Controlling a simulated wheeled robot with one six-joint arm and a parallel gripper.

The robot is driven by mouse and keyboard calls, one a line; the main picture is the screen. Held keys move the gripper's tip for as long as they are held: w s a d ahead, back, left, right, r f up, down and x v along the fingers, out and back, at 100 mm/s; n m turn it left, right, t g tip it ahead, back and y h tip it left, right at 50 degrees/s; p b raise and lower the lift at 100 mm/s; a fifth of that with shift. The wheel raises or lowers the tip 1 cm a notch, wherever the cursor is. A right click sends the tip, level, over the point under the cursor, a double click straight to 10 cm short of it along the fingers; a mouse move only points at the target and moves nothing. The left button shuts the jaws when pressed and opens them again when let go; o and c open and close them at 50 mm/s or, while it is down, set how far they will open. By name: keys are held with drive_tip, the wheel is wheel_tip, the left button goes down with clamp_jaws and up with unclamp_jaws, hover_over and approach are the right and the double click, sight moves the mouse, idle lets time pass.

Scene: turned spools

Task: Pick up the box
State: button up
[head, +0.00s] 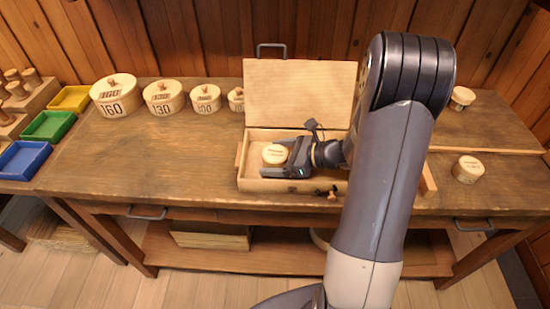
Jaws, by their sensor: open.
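A small round lidded wooden box (275,153) sits inside an open hinged wooden case (262,186) near the front middle of the bench. My gripper (274,158) reaches into the case from the right, with its jaws open. One finger is on the far side of the round box and the other on its near side. I cannot tell whether either finger touches it. The gripper and arm hide the right part of the case. The case's lid (298,92) stands raised at the back.
Several round numbered boxes (115,95) stand in a row on the workbench (150,150) at back left. Two more round boxes (468,169) are at right. Yellow, green and blue trays (48,126) are at far left. The bench left of the case is clear.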

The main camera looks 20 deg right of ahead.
drive_tip(key=shift+w+a+f, duration=0.2)
drive_tip(key=shift+w+a, duration=0.05)
drive_tip(key=shift+a, duration=0.1)
drive_tip(key=c, duration=1.1)
